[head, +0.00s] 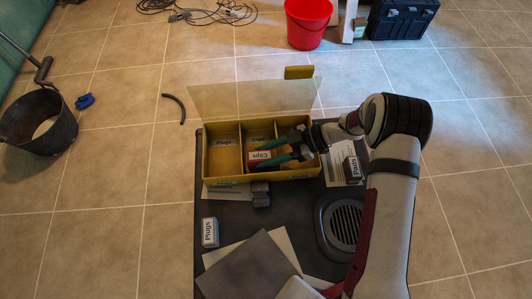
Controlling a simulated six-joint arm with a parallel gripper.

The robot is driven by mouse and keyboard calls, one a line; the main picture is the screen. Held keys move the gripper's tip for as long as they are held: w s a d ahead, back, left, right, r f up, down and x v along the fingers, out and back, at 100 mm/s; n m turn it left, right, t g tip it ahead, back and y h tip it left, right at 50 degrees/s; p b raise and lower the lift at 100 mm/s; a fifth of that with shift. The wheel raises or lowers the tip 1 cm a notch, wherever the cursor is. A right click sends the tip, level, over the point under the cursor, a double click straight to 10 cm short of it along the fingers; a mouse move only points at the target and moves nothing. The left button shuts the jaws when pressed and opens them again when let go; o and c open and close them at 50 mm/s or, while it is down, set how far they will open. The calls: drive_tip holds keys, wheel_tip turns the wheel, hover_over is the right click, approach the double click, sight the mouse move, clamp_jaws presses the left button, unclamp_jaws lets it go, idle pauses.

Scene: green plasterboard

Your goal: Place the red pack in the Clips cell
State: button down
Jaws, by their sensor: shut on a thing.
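The yellow box (222,181) stands on a dark tabletop with its clear lid (225,97) tipped up at the back. It has three cells. The left cell is labelled Plugs and looks empty. The middle cell (257,138) carries a label that seems to read Clips. The label of the right cell is hidden behind my gripper. My gripper (268,154), with teal fingers, reaches in from the right and is shut on the red pack (259,157), a red and white pack marked Clips. The pack is over or inside the middle cell; its height above the floor cannot be told.
A white and dark pack marked Plugs (210,232) stands at the tabletop's left. Another dark pack (352,169) is right of the box on a paper sheet. A round grille (342,222) and grey sheets (250,266) lie nearer.

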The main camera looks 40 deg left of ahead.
drive_tip(key=shift+f, duration=0.1)
drive_tip(key=shift+c, duration=2.2)
unclamp_jaws()
drive_tip(key=v, duration=1.2)
